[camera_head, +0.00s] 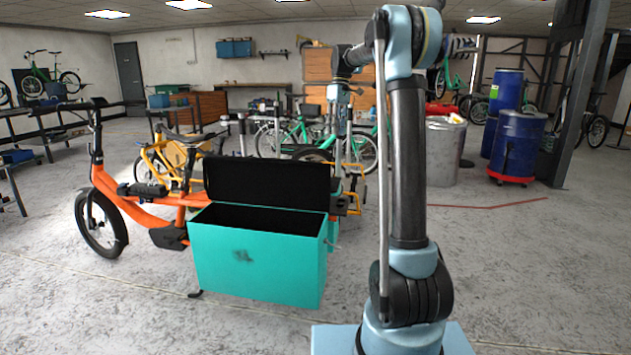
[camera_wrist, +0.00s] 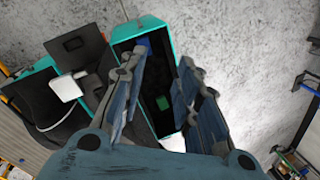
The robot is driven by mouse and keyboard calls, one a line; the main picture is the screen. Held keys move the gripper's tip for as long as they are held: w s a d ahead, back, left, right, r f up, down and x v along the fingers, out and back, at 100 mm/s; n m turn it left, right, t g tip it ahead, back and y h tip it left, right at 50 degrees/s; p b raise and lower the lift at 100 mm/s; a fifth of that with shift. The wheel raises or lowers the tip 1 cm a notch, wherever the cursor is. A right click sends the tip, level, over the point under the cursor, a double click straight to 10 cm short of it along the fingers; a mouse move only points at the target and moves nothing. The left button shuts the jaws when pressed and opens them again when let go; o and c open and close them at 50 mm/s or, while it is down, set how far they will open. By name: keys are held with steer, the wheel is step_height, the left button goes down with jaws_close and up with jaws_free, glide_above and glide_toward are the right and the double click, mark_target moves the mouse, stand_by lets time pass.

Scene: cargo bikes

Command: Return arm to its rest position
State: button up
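My gripper (camera_wrist: 166,62) is open in the wrist view, its two blue-grey fingers spread with nothing held between them. Beyond the fingers, the wrist view looks down into an open teal box with a dark interior (camera_wrist: 153,88). A small green item (camera_wrist: 162,103) and a blue item lie inside it. In the head view my gripper (camera_head: 337,125) hangs from my raised, bent arm, beyond and above the teal cargo box (camera_head: 258,262). My arm stands at the right of that box. The box's black-lined lid (camera_head: 265,180) stands open.
An orange cargo bike (camera_head: 140,208) stands beside the teal box, with a yellow bike (camera_head: 165,155) behind. A metal bin (camera_head: 442,150) and blue barrels (camera_head: 517,145) stand at the right, near a dark pillar (camera_head: 580,90). The foreground floor left of my base is clear.

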steer(key=s+d+f+m+t, duration=0.1)
steer(key=s+d+f+m, duration=0.15)
steer(key=s, duration=0.65)
steer(key=s+d+f+m+t, duration=0.1)
steer(key=s+d+f, duration=0.15)
steer(key=s, duration=0.55)
steer(key=s+d+f+m+t, duration=0.1)
steer(key=s+d+f+m, duration=0.15)
steer(key=s, duration=0.65)
steer(key=s+d+f+m, duration=0.1)
steer(key=s+d+f, duration=0.1)
steer(key=s+f, duration=0.7)
steer(key=s+d+f+m+t+h, duration=0.1)
steer(key=s+d+f+m, duration=0.1)
steer(key=s+f, duration=0.8)
steer(key=shift+m+t, duration=0.3)
